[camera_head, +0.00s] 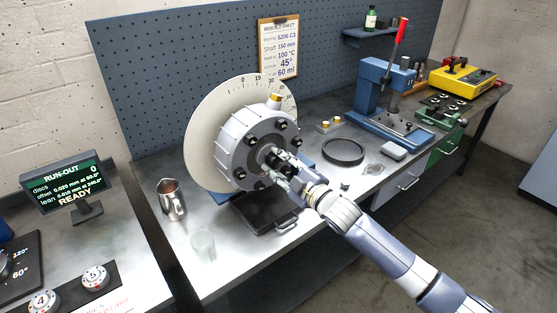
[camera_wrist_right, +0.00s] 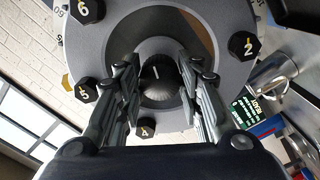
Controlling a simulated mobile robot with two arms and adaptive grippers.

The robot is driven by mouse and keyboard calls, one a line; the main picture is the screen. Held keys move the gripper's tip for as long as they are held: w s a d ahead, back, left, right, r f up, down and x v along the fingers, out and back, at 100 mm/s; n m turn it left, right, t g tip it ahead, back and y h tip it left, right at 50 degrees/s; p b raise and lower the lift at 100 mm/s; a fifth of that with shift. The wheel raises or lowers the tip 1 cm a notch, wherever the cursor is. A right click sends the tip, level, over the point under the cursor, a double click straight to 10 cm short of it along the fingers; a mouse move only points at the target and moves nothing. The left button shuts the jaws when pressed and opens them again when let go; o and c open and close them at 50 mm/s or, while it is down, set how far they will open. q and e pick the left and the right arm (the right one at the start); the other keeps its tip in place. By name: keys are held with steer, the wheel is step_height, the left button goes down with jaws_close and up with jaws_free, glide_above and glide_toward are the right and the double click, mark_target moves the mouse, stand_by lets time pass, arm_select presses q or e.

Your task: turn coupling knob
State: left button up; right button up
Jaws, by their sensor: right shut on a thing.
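The coupling knob (camera_wrist_right: 157,82) is a dark round knob with a short white mark on its face, at the middle of the grey hub. In the head view the knob (camera_head: 269,156) is partly hidden by my right gripper (camera_head: 279,165). In the right wrist view my right gripper (camera_wrist_right: 159,92) has one finger on each side of the knob and is shut on it. The grey round housing (camera_head: 231,148) with dark numbered bolts stands before a pale graduated disc (camera_head: 203,122). My left gripper is not in view.
A black ring (camera_head: 343,152) lies to the right, before a blue press (camera_head: 371,88). A run-out display (camera_head: 66,184) reads READY. A clipboard (camera_head: 279,48) hangs behind.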

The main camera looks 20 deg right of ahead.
steer(key=m+p, duration=0.2)
steer(key=m, duration=0.4)
steer(key=m+p, duration=0.1)
steer(key=m, duration=0.5)
stand_by(0.5)
steer(key=o, duration=1.1)
steer(key=shift+c, duration=0.2)
steer(key=shift+s, duration=0.15)
steer(key=v, duration=1.1)
steer(key=shift+s, duration=0.4)
steer(key=shift+d, duration=0.1)
